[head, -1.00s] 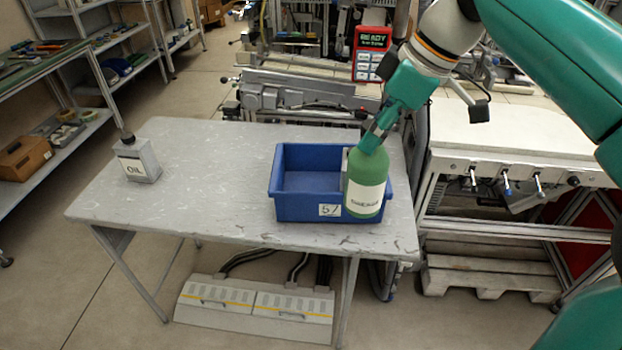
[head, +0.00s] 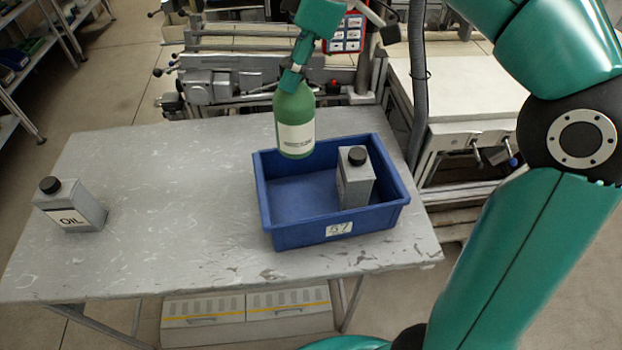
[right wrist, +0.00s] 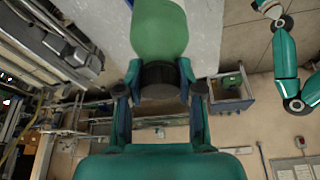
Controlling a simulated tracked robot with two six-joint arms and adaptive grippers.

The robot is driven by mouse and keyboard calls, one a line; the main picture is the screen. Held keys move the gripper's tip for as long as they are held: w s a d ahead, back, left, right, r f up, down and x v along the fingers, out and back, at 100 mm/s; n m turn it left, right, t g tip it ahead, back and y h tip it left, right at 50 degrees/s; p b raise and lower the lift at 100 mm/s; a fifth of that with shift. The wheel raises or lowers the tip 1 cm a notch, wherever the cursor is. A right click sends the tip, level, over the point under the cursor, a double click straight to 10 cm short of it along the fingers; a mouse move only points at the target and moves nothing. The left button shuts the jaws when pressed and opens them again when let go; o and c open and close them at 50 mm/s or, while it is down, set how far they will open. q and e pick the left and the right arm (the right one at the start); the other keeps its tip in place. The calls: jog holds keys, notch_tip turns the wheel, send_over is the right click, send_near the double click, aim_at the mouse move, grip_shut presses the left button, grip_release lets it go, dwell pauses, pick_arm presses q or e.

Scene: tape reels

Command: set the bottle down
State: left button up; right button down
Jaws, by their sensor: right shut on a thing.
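The green bottle (head: 296,122) has a white label and hangs nearly upright. My right gripper (head: 291,80) is shut on its top, at the dark cap that shows in the right wrist view (right wrist: 158,80). In the head view the bottle's lower end overlaps the back edge of the blue bin (head: 290,236). It seems to be held above the table, behind or over that edge; the exact height is hard to tell. My left gripper is not seen in the head view.
A grey can with a black cap (head: 355,182) stands in the bin's right part; the left part is empty. A grey OIL can (head: 70,207) stands on the table (head: 165,215) at the left. The table between them is clear. Machinery (head: 230,80) stands behind the table.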

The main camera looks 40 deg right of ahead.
aim_at(298, 139)
notch_tip(298, 139, down, 14)
jog(key=shift+f+b, duration=0.25)
jog(key=shift+b, duration=1)
notch_tip(298, 139, down, 5)
jog(key=c, duration=0.7)
grip_release()
jog(key=v, duration=1.2)
jog(key=shift+d, duration=0.1)
